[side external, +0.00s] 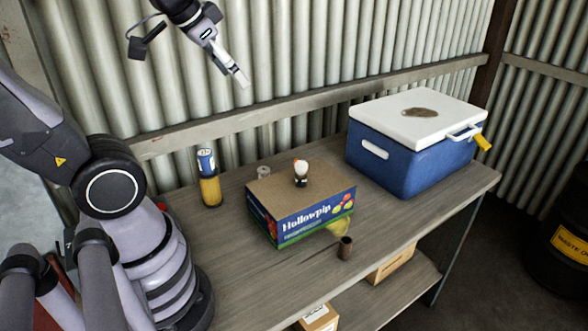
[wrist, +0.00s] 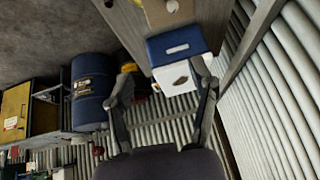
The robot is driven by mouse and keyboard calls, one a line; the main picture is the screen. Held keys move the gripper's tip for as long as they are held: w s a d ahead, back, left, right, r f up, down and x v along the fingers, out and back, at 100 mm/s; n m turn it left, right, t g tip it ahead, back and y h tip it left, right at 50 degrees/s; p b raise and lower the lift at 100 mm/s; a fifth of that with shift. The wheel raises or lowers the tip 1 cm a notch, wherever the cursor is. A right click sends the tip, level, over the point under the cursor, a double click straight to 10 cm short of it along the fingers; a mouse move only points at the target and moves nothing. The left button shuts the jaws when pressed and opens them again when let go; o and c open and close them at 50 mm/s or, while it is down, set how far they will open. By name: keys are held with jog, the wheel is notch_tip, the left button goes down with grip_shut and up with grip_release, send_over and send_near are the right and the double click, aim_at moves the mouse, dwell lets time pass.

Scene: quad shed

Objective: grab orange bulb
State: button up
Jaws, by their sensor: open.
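A small bulb-like object (side external: 301,170), whitish with an orange patch and a dark base, stands upright on top of the Hollowpin cardboard box (side external: 300,217). It is the only thing I see that could be the orange bulb. My gripper (side external: 243,80) is high above the bench, in front of the corrugated wall, up and left of the bulb and well apart from it. In the wrist view my gripper (wrist: 163,92) has its two fingers spread with nothing held between them. A small pale spot on the box at that view's top edge may be the bulb, but I cannot tell.
A blue cooler (side external: 410,160) with a white lid stands right of the box. A can with a yellow lower part (side external: 209,180), a small glass-like item (side external: 263,173) and a brown cup (side external: 345,248) stand around the box. The front left bench top is clear.

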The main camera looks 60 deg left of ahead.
jog(key=w+a+f+m+t+y, duration=0.1)
jog(key=w+a+f, duration=0.3)
jog(key=w+a, duration=0.45)
jog(key=w+a+f+m+t+y, duration=0.1)
jog(key=w+a+f, duration=0.35)
jog(key=w, duration=0.75)
jog(key=w+a+f+m+t+h, duration=0.15)
jog(key=w+a+f, duration=0.4)
jog(key=f, duration=0.55)
jog(key=a+f+t, duration=0.1)
jog(key=f, duration=0.5)
jog(key=s+a+f+t+h, duration=0.1)
jog(key=f, duration=0.6)
jog(key=a+f+t, duration=0.1)
jog(key=f, duration=0.5)
jog(key=shift+s+a+f+t, duration=0.15)
jog(key=shift+s+a+t, duration=0.1)
jog(key=shift+s+a, duration=0.15)
jog(key=shift+r+x, duration=0.1)
jog(key=shift+x, duration=0.65)
jog(key=shift+r+x, duration=0.15)
jog(key=shift+x, duration=0.55)
jog(key=c, duration=0.8)
